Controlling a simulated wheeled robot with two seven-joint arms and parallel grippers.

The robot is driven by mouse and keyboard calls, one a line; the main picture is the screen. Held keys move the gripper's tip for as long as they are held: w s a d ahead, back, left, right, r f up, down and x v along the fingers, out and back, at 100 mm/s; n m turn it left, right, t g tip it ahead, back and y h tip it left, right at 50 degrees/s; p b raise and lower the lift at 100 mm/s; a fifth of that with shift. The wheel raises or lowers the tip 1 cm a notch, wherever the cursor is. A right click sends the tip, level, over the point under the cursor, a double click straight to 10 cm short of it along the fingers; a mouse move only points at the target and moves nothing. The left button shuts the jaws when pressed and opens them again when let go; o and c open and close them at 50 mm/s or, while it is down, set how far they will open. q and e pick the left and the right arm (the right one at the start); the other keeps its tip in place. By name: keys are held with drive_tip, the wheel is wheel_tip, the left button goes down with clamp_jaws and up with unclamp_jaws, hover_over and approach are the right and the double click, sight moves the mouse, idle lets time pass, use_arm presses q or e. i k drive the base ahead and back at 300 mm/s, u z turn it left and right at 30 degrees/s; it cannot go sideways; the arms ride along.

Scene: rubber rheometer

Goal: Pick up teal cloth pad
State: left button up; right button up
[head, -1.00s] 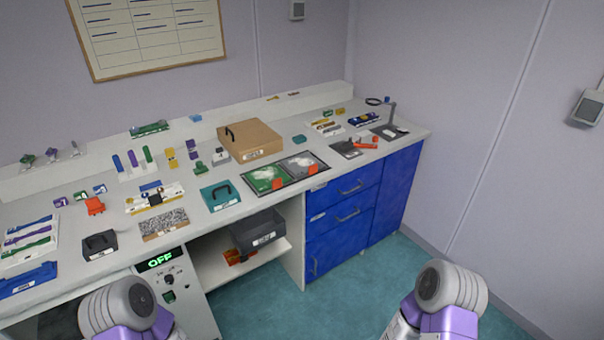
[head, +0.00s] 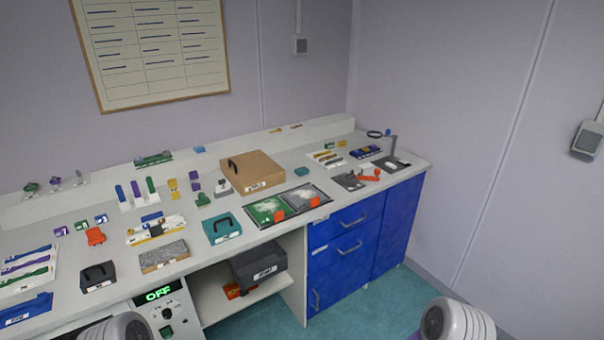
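A small teal pad-like item (head: 302,171) lies on the bench top, right of the brown box and behind the two framed trays. It is too small to make out its cloth. A larger teal case with a dark handle (head: 222,230) stands nearer the front edge. Neither of my grippers is in view. Only rounded links of my two arms show at the bottom edge, well short of the bench.
The long bench (head: 190,262) is crowded with small parts. The brown box (head: 252,174) and the green tray (head: 266,211) are near the teal item. Blue drawers (head: 345,220) are below right. Open floor (head: 370,300) lies in front.

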sight(302, 171)
drive_tip(key=z, duration=1.45)
drive_tip(key=i, duration=2.85)
drive_tip(key=u, duration=2.95)
